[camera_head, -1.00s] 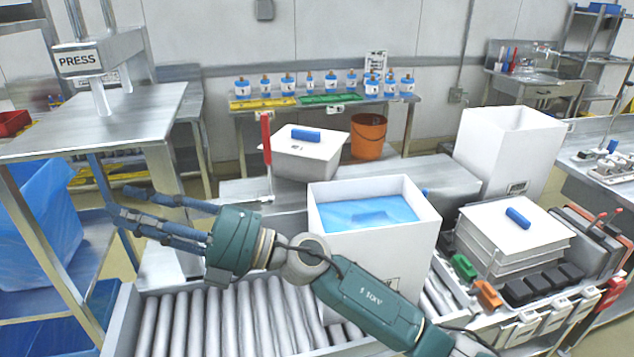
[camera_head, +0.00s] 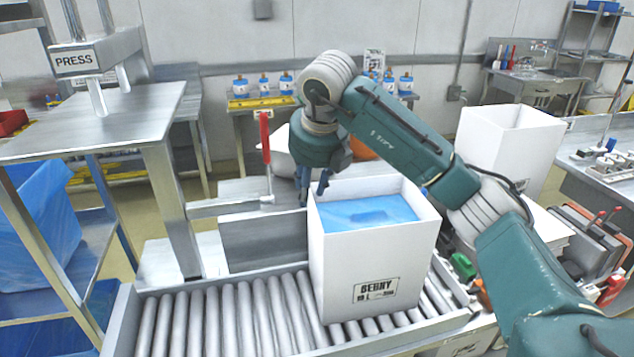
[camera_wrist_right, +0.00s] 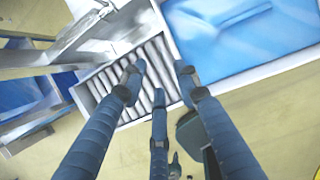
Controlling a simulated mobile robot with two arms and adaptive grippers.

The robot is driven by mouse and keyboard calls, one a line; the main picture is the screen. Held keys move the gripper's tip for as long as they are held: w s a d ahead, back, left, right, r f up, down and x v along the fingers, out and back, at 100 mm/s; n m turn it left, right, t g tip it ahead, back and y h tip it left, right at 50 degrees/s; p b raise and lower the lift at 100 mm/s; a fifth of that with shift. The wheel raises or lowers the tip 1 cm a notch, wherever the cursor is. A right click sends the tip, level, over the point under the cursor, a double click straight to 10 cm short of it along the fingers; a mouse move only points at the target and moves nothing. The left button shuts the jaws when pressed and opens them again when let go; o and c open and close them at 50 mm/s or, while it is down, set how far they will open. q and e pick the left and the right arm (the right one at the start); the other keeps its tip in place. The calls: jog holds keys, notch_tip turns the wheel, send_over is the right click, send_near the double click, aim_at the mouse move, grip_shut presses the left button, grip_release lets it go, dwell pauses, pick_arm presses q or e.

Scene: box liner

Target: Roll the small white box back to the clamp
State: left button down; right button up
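The small white box (camera_head: 345,262), with a blue liner (camera_head: 365,211) inside and a "BERRY" label on its front, stands upright on the roller conveyor. The clamp (camera_head: 266,160), with a red upright handle, is on the metal bar behind and left of the box. My right gripper (camera_head: 314,198) points down at the box's far left corner, its fingers spread and empty. I cannot tell whether it touches the wall. In the wrist view the spread fingers (camera_wrist_right: 160,85) show beside the box's edge and the blue liner (camera_wrist_right: 240,35). My left gripper is out of view.
The conveyor rollers (camera_head: 220,318) are bare left of the box. A press table (camera_head: 110,115) stands at left. A taller white box (camera_head: 505,145) stands at back right. Green and orange blocks lie right of the conveyor, partly behind my arm.

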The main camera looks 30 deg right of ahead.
jog(key=shift+s+d+r+m+h, duration=0.15)
jog(key=shift+d+r+h, duration=0.1)
jog(key=shift+d, duration=0.25)
jog(key=shift+d+r+m+h, duration=0.15)
jog(key=shift+d+r, duration=0.05)
jog(key=shift+d, duration=0.25)
jog(key=shift+f, duration=0.1)
jog(key=p+x, duration=0.3)
jog(key=x, duration=0.7)
jog(key=shift+f, duration=0.35)
jog(key=shift+c, duration=0.3)
grip_shut()
